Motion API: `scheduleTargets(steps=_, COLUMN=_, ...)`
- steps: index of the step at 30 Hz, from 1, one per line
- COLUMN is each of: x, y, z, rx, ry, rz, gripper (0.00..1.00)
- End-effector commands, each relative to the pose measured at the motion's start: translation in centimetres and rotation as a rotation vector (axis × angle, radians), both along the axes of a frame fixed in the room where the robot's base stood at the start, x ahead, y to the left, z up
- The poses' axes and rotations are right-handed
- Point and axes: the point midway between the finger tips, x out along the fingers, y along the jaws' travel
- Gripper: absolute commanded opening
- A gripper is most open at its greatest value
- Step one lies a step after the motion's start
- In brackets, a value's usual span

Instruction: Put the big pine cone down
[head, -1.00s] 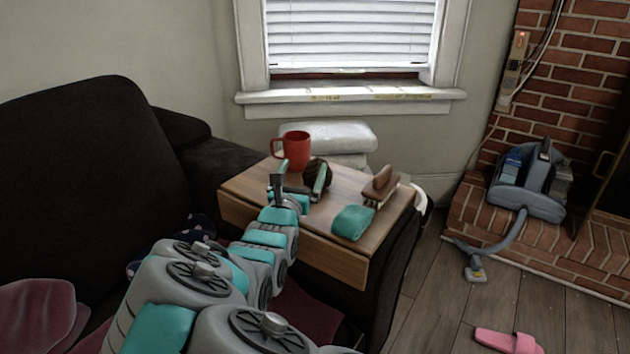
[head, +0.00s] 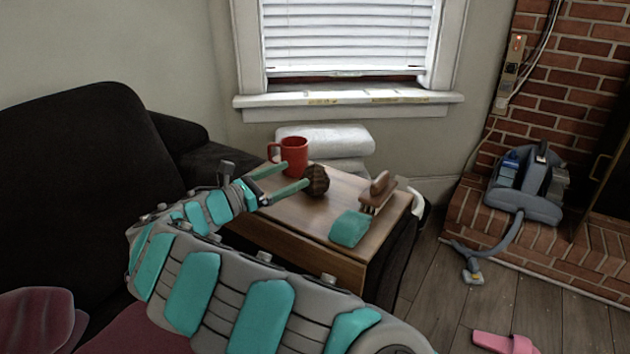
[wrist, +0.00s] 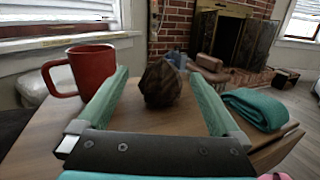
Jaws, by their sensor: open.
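The big pine cone (head: 317,180) is dark brown and stands on the wooden tray table (head: 338,258). In the wrist view the pine cone (wrist: 160,84) sits on the wood beyond and between my fingers, with a gap on both sides. My gripper (head: 288,175) is open and empty, its two teal fingers pointing at the pine cone from the left. My gripper also shows in the wrist view (wrist: 160,95), with its fingers wide apart.
A red mug (head: 291,155) stands behind my gripper, close to the left finger in the wrist view. A folded teal cloth (head: 349,229) and a brown brush (head: 378,192) lie on the right of the table. Dark sofa (head: 80,170) at left.

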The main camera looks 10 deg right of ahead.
Motion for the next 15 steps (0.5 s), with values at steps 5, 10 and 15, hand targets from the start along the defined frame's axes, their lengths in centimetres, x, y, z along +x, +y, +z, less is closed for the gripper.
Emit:
scheduleTargets(steps=5, x=-0.3, y=0.4, z=-2.0, rx=0.047, ry=0.070, rz=-0.033, gripper=1.00)
scheduleTargets(steps=10, x=0.0, y=-0.8, z=-2.2, rx=0.049, ry=0.080, rz=-0.040, gripper=1.00)
scheduleTargets(steps=15, x=0.6, y=-2.3, z=-2.2, rx=0.048, ry=0.078, rz=-0.042, gripper=1.00)
